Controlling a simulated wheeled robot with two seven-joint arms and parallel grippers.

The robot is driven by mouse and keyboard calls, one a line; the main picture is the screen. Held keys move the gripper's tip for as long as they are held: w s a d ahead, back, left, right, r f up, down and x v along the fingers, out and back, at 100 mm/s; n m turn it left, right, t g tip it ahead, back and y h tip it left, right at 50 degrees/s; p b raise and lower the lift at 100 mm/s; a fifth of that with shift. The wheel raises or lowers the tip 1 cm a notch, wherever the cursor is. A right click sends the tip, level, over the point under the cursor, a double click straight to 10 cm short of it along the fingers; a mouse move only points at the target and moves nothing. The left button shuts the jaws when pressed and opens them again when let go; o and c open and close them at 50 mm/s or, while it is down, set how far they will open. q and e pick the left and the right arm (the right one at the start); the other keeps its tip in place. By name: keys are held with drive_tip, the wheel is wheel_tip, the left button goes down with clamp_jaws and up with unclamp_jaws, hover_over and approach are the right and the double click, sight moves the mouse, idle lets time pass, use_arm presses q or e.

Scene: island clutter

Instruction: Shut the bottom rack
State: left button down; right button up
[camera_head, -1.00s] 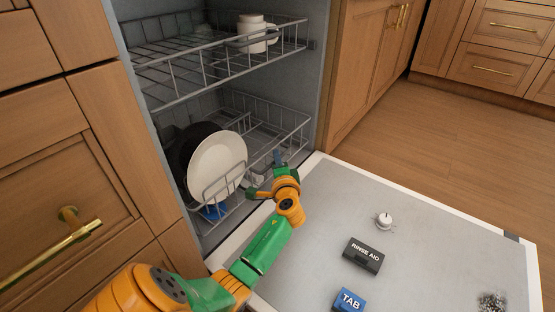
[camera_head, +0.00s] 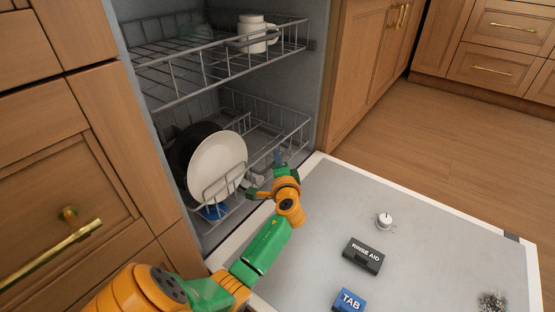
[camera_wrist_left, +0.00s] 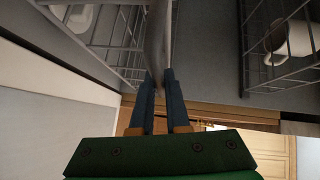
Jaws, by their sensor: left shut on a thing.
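The bottom rack (camera_head: 293,135) is a grey wire rack low in the dishwasher, standing inside the cavity at the open door's inner edge. It holds a white plate (camera_head: 217,165) and a dark plate (camera_head: 188,150) upright at its left. My left gripper (camera_head: 267,176) is at the rack's front, low above the door's edge. The exact grip is partly hidden by the hand in the head view. My right gripper is in no view.
The top rack (camera_head: 230,72) holds a white mug (camera_head: 257,30). The open door (camera_head: 325,220) lies flat, bearing a rinse aid box (camera_head: 363,256), a blue tab box (camera_head: 349,300), a small white knob-like item (camera_head: 384,220) and a scrubber (camera_head: 492,302). Wooden cabinets flank it.

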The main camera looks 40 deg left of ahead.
sight(267, 155)
use_arm(q)
drive_tip(key=shift+a, duration=0.1)
idle(0.3)
drive_tip(key=a, duration=0.3)
drive_tip(key=shift+s, duration=0.2)
drive_tip(key=shift+a, duration=0.3)
drive_tip(key=c, duration=0.9)
unclamp_jaws()
